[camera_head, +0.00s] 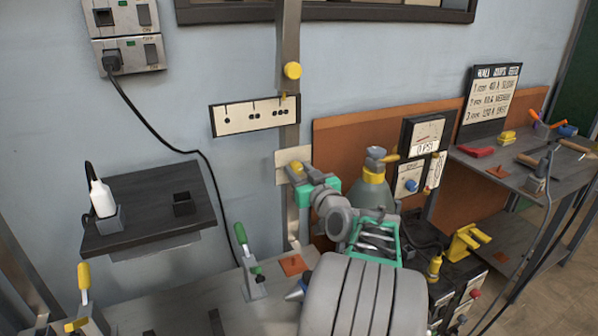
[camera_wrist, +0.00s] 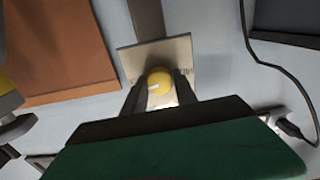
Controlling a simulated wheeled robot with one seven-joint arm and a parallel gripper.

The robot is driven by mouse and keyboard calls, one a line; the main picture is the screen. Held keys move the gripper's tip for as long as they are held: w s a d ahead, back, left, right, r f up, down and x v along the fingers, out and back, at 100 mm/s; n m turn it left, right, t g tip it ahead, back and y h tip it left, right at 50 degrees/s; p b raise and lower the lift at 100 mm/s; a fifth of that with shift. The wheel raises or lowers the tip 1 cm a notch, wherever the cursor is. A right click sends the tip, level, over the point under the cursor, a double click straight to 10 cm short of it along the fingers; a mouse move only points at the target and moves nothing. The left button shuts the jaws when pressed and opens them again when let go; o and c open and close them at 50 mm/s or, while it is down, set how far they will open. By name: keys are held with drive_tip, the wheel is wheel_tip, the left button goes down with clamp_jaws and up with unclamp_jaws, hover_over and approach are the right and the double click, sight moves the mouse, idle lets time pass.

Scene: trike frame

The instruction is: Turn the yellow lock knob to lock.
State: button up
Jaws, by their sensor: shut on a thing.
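The yellow lock knob (camera_wrist: 160,80) sits on a cream plate (camera_wrist: 178,54) in the wrist view. It is round, with a short white mark on its lower left. My gripper (camera_wrist: 159,86) is shut on it, one dark finger on each side. In the head view my gripper (camera_head: 298,175) is at the cream plate (camera_head: 285,155) on the grey post, and yellow shows between its fingers. Part of the plate's markings is hidden by the fingers, so I cannot read the knob's setting.
Another yellow knob (camera_head: 292,70) is higher on the post, above a panel (camera_head: 255,115) with black dots. A dark shelf (camera_head: 150,215) with a white bottle is at left. A grey-green tank (camera_head: 371,195) and a gauge box (camera_head: 425,140) stand close right of my arm.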

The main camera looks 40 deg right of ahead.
clamp_jaws()
drive_tip(key=shift+m, duration=1.4)
drive_tip(key=o, duration=0.8)
unclamp_jaws()
drive_tip(key=shift+s, duration=0.15)
drive_tip(key=v, duration=0.7)
drive_tip(key=shift+s, duration=0.3)
